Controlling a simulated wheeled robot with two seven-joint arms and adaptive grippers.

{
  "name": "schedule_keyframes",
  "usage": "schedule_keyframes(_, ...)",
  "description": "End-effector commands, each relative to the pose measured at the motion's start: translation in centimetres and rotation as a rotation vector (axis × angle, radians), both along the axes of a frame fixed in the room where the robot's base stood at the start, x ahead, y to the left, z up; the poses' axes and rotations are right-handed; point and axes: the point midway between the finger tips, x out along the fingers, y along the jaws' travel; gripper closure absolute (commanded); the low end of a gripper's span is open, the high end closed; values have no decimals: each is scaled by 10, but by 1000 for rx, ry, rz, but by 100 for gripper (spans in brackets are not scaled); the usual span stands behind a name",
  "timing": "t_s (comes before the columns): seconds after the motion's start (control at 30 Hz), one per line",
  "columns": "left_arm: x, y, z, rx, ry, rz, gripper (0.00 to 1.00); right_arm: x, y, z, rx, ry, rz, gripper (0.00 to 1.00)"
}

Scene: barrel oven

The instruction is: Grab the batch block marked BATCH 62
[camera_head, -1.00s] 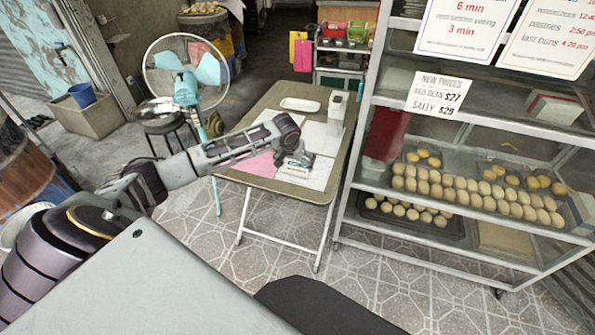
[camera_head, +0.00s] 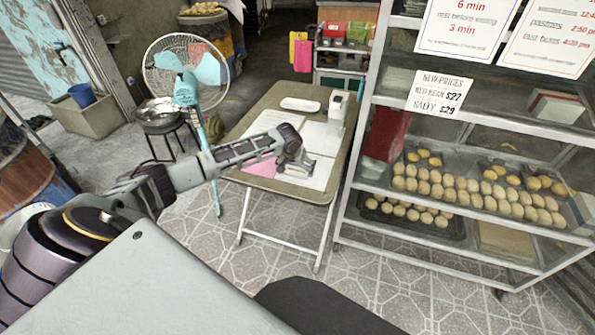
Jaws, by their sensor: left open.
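A small pale block (camera_head: 300,169) lies on papers on the folding table (camera_head: 327,185), near its front edge. Any marking on it is too small to read, so I cannot tell whether it says BATCH 62. My left gripper (camera_head: 295,161) points down at the block from above and partly hides it. Its jaws are open, and I cannot tell whether they touch the block. My right gripper is not in view.
A white tray (camera_head: 300,104) and a white device (camera_head: 338,106) stand toward the table's back. A glass rack (camera_head: 352,190) with trays of buns stands close on the right. A fan (camera_head: 187,90) stands on the left. Tiled floor in front is clear.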

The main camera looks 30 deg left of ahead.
Motion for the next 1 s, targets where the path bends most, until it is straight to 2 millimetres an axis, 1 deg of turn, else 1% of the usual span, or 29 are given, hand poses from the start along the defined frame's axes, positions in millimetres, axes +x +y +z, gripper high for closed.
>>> schedule_keyframes(0.23, 0, 0, 0, 0, 0, 0, 0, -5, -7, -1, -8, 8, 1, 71)
schedule_keyframes(0.27, 0, 0, 0, 0, 1, 0, 3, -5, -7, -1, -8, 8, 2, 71)
schedule_keyframes(0.47, 0, 0, 0, 0, 1, 0, 28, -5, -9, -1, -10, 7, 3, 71)
schedule_keyframes(0.5, 0, 0, 0, 0, 0, 0, 31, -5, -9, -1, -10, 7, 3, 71)
schedule_keyframes(0.8, 0, 0, 2, 0, 0, 0, 31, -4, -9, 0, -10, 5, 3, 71)
schedule_keyframes(0.87, 0, 0, 4, -1, 0, 0, 31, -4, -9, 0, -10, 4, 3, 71)
schedule_keyframes(1.0, 0, 0, 15, -2, -1, 0, 31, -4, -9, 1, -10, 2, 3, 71)
